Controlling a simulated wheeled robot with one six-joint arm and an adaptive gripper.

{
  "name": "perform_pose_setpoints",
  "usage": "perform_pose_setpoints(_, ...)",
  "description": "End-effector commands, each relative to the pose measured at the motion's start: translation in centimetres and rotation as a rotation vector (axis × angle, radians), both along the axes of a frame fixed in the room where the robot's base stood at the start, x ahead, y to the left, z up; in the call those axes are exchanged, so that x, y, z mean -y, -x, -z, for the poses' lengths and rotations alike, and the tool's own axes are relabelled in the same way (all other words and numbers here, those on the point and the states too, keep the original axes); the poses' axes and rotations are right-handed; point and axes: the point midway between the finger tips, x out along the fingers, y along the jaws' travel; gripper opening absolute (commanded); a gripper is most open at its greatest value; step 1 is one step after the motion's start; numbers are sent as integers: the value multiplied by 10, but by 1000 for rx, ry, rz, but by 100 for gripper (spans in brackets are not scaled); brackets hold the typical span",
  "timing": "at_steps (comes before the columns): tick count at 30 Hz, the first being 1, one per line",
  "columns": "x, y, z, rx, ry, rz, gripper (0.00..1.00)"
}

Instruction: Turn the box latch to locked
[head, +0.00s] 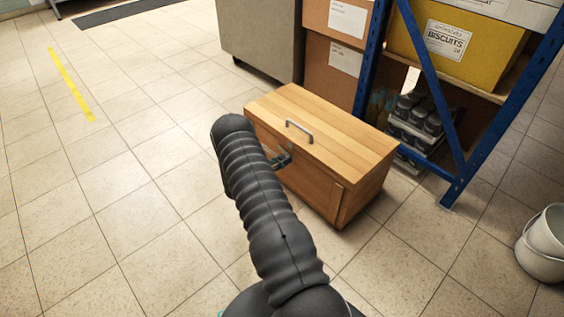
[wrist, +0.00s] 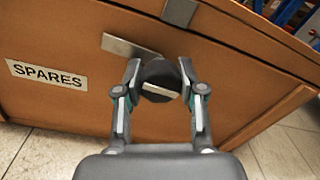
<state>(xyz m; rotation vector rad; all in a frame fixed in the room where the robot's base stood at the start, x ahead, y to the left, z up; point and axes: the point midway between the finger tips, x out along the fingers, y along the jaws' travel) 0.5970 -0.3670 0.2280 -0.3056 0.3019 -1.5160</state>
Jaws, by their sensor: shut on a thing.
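The wooden box (head: 330,135) stands on the tiled floor with its lid down and a metal handle (head: 299,130) on top. In the wrist view its front panel (wrist: 60,110) carries a SPARES label (wrist: 46,75). The latch (wrist: 160,80) is a round dark knob with a pale bar across its face, on the box front. A flat metal plate (wrist: 128,47) sits just above and left of the knob. My gripper (wrist: 160,75) is shut on the knob, one finger on each side. In the head view my arm hides much of the box front and the latch.
A blue shelf rack (head: 455,150) with a yellow biscuits bin (head: 490,55) and dark jars (head: 415,120) stands behind the box. Cardboard boxes (head: 318,85) are stacked beside it. A white bucket (head: 545,245) stands at right. The floor at left is clear.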

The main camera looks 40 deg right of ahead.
Motion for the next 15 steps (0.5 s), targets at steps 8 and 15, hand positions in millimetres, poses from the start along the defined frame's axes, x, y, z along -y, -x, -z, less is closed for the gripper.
perform_pose_setpoints(8, 0, 0, 4, 215, -16, 0, 4)
perform_pose_setpoints(15, 0, 0, 3, 444, -34, 0, 4)
